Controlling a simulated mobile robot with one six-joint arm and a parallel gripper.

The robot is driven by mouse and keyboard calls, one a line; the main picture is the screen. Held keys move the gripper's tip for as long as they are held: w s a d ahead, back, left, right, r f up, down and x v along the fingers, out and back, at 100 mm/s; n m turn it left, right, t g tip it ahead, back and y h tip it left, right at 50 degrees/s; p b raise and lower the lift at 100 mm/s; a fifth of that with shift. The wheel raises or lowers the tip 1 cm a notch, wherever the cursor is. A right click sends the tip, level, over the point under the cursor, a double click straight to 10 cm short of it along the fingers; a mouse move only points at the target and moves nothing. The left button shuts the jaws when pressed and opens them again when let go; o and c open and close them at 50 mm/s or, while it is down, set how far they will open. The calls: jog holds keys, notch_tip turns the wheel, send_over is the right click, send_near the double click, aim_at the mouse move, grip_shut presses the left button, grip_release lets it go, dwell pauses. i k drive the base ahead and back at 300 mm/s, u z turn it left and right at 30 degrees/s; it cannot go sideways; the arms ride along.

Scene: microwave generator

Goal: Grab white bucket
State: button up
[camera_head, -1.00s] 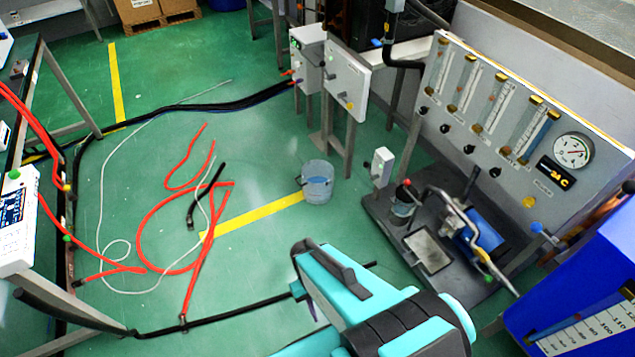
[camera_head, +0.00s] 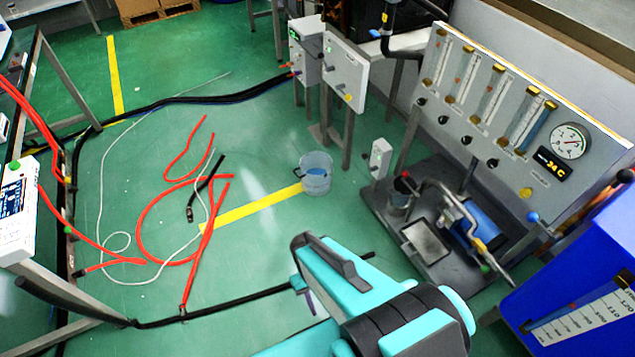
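A whitish, translucent bucket (camera_head: 316,179) stands upright on the green floor near the middle of the view, at the right end of a yellow floor line. Its inside looks bluish, and a dark handle shows at its left rim. My teal and black arm reaches in from the bottom, below and in front of the bucket in the picture, and apart from it. My gripper is mostly hidden behind the arm; only a small teal part shows at the arm's left side, and its fingers cannot be made out.
A grey box on legs (camera_head: 345,75) stands behind the bucket. To the right are a dark base plate (camera_head: 447,268) with apparatus, a gauge panel (camera_head: 470,110) and a blue cabinet (camera_head: 585,255). Red hoses (camera_head: 150,215) and black cables lie on the floor at left.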

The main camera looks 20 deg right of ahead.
aim_at(316, 168)
jog(key=k, duration=1.25)
jog(key=u, duration=0.35)
jog(key=i, duration=0.85)
jog(key=u, duration=0.5)
jog(key=i, duration=1.6)
jog(key=z, duration=0.1)
